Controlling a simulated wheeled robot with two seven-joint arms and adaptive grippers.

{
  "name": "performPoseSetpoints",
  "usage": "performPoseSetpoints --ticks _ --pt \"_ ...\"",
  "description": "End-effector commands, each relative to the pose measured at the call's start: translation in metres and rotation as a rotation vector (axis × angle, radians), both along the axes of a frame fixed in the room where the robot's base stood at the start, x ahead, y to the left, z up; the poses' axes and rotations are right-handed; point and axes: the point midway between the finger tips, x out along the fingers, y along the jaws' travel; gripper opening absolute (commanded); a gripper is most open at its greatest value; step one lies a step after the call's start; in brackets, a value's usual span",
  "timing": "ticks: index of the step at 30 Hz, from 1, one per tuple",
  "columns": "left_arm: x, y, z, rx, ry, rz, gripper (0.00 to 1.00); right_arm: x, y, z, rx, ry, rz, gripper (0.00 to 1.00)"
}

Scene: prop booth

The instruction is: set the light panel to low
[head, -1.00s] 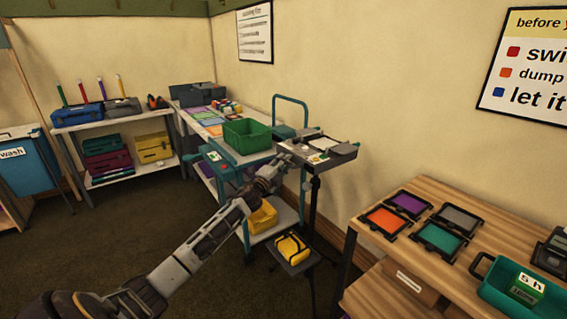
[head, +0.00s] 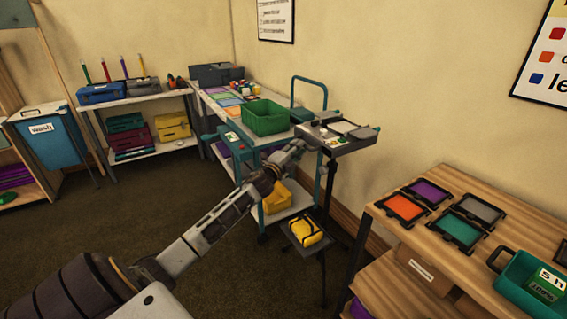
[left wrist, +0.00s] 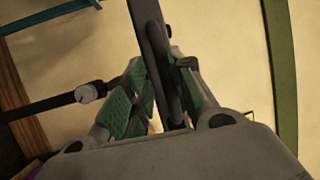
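The light panel (head: 350,146) is a dark grey, flat unit on a black stand in the head view, with white parts on its top. My left gripper (head: 296,149) is at its left end, and its fingertips are too small to read there. In the left wrist view, the two green-padded fingers of my left gripper (left wrist: 160,85) lie on either side of a dark bar (left wrist: 153,25), probably part of the panel. The bar nearly fills the gap at the tips. Whether both pads press on it I cannot tell. The panel's setting is not readable. My right gripper is not in view.
A teal cart (head: 234,146) with a green bin (head: 266,117) stands just left of the panel. A yellow bag (head: 305,232) sits low at the stand. A wooden bench (head: 400,240) with coloured filter frames is at the right. The floor at left is clear.

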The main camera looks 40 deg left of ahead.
Motion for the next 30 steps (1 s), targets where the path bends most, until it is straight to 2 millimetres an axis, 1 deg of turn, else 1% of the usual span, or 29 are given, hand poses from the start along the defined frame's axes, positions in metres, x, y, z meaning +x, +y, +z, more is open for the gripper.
performPoseSetpoints --ticks 3,30 --pt "-0.009 0.000 -0.004 0.000 0.003 0.000 0.23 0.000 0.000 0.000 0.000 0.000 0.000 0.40" --pt "-0.070 -0.001 -0.014 0.000 0.003 0.000 0.23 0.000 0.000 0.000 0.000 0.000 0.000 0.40"
